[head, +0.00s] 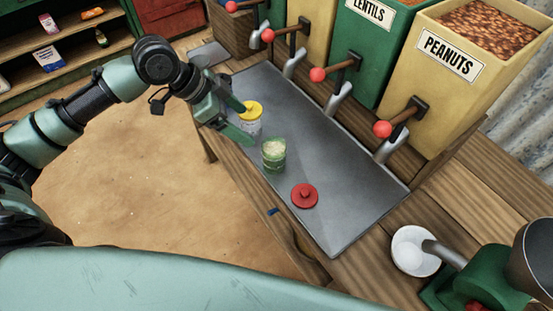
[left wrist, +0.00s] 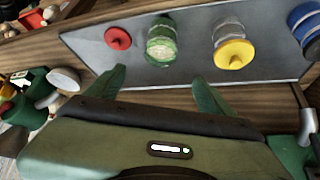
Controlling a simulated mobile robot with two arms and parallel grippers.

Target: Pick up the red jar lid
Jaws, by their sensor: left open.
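The red jar lid (head: 305,195) lies flat with its knob up on the grey metal tray (head: 345,222), near the front edge. It also shows at the upper left of the left wrist view (left wrist: 118,39), clear of the fingers. My left gripper (head: 238,122) is open and empty, over the tray's far-left part, well away from the lid. In the head view its fingers overlap the yellow-lidded jar (head: 251,112). In the left wrist view the fingertips (left wrist: 158,80) point toward the tray with nothing between them. My right gripper is not in view.
A green open-topped jar (head: 274,155) stands between the lid and the yellow-lidded jar. A blue-lidded jar (left wrist: 305,22) shows in the left wrist view. Bins with red-knobbed levers (head: 383,129) line the tray's back. A white bowl (head: 414,250) and green machine (head: 480,278) stand at right.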

